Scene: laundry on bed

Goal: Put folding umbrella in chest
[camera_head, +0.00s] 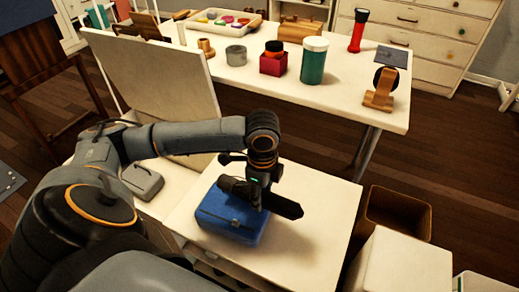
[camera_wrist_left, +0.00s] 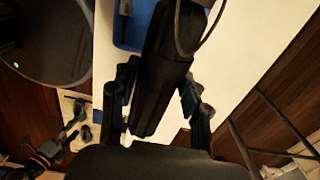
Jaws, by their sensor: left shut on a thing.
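The black folding umbrella (camera_head: 281,204) is held by my left gripper (camera_head: 257,197) above a white top. It lies roughly level, with its far end out to the right. In the left wrist view the umbrella (camera_wrist_left: 163,75) runs between the two fingers of my left gripper (camera_wrist_left: 158,105), which is shut on it. A blue box-shaped case (camera_head: 232,216) stands under and left of the umbrella; I cannot tell whether they touch. A white upright panel (camera_head: 160,95), perhaps the chest's raised lid, stands behind my left arm. The chest's inside cannot be made out. My right gripper is not in view.
The white top (camera_head: 315,240) has bare room right of the case. A grey device (camera_head: 142,181) sits left of it. A long white table (camera_head: 340,92) behind holds a teal jar (camera_head: 313,62), red box (camera_head: 273,63) and wooden stand (camera_head: 379,92). A brown open bin (camera_head: 397,212) stands right.

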